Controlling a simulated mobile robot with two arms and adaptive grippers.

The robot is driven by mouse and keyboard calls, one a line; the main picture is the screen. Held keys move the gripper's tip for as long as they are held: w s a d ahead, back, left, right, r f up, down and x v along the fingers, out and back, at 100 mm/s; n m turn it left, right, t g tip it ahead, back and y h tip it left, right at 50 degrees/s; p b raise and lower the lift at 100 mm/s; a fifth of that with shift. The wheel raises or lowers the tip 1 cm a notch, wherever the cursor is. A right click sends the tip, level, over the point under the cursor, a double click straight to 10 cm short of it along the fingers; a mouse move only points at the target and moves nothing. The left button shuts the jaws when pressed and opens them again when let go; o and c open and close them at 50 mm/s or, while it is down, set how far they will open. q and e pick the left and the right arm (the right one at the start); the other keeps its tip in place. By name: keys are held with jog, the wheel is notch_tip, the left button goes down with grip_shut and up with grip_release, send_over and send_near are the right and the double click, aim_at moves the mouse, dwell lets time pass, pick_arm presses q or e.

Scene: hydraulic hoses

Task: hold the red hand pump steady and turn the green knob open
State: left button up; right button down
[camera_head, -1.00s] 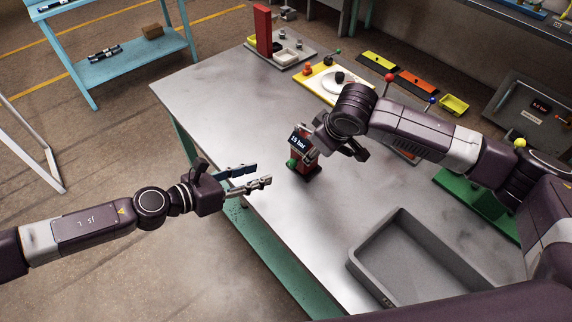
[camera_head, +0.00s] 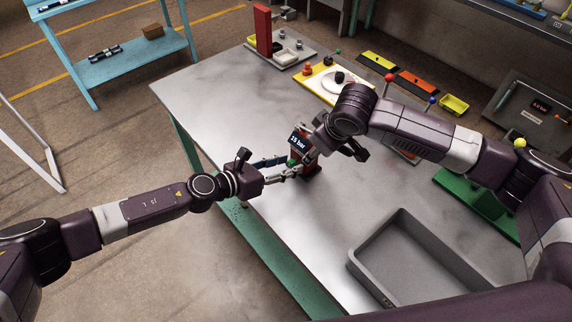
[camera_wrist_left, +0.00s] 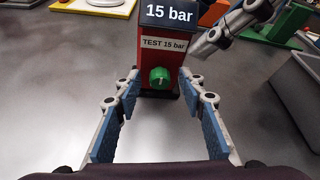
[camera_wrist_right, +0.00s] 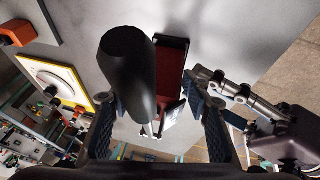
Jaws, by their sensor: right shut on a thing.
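The red hand pump (camera_head: 311,167) stands upright near the bench's left edge. Its display reads 15 bar, and a label under it in the left wrist view reads TEST 15 bar. The green knob (camera_wrist_left: 159,77) is on the pump's lower front. My left gripper (camera_head: 290,165) is open, with one finger on each side of the knob; I cannot tell whether they touch it. My right gripper (camera_head: 338,146) is shut on the pump near its top. In the right wrist view a black cylinder (camera_wrist_right: 127,70) and the red body show between its fingers; the exact contact is hidden.
A grey tray (camera_head: 366,268) lies at the front right of the bench. A yellow-edged board (camera_head: 312,88) and a red upright post (camera_head: 263,30) stand behind. A green stand (camera_head: 470,205) is at the right. Bare metal bench lies left of the pump.

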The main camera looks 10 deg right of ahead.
pick_arm(q)
grip_shut()
dwell(0.3)
jog(key=n, duration=0.1)
jog(key=n+g+h, duration=0.1)
jog(key=shift+w+a+f+n, duration=0.1)
jog(key=shift+w+f+n, duration=0.05)
jog(key=shift+n, duration=0.25)
jog(key=n+g+h, duration=0.1)
jog(key=n, duration=0.1)
jog(key=shift+w+n+g+h, duration=0.1)
jog(key=shift+n+g+h, duration=0.2)
jog(key=shift+h, duration=0.1)
jog(key=n, duration=0.1)
jog(key=n+h, duration=0.2)
jog(key=shift+a+f+n+g, duration=0.1)
jog(key=shift+f+n+g, duration=0.15)
jog(key=shift+n+g, duration=0.05)
jog(key=shift+f+n+h, duration=0.1)
jog(key=shift+n+h, duration=0.5)
jog(key=shift+n, duration=1.1)
